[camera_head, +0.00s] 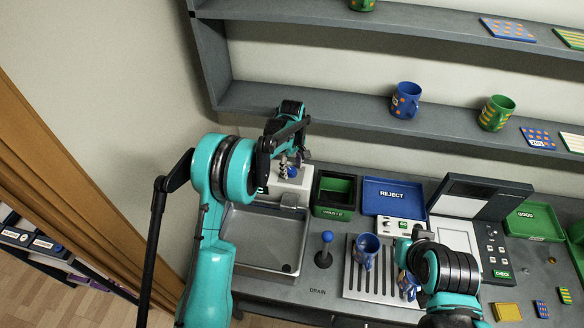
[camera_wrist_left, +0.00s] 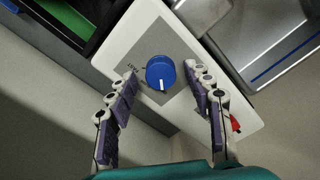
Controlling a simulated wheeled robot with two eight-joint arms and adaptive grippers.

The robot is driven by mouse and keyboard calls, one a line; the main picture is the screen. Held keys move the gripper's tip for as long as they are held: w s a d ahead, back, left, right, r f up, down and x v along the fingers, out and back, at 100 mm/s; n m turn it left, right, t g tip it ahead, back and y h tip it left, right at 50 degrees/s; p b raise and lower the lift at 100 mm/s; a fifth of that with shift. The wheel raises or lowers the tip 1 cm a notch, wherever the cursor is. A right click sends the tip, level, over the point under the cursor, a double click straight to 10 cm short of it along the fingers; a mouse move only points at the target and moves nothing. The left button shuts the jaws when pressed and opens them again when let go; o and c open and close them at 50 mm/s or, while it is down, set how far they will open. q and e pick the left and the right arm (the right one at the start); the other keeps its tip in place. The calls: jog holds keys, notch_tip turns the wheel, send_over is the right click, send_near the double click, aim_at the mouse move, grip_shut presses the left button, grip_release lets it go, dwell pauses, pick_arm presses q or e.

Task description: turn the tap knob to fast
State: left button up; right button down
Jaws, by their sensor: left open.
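The blue tap knob (camera_wrist_left: 161,72) sits on a grey plate on a white box (camera_wrist_left: 150,25) in the left wrist view. Its white mark points toward the bottom of that view. My left gripper (camera_wrist_left: 163,84) is open, with one finger on each side of the knob and gaps showing. In the head view, the left gripper (camera_head: 289,163) is above the white box (camera_head: 289,187) behind the sink, partly hiding the knob (camera_head: 293,172). My right gripper (camera_head: 405,258) is by a blue-orange mug (camera_head: 408,286); its fingers are unclear.
The sink (camera_head: 262,238) lies in front of the box. The green waste bin (camera_head: 333,190) and blue reject tray (camera_head: 394,195) stand to its right. A blue-topped lever (camera_head: 325,240) and a blue mug (camera_head: 366,246) on the drain grate stand further forward. Shelves run above.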

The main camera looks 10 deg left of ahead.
pick_arm(q)
jog(key=shift+f, duration=0.25)
jog(key=c, duration=1.2)
jog(key=shift+o, duration=0.2)
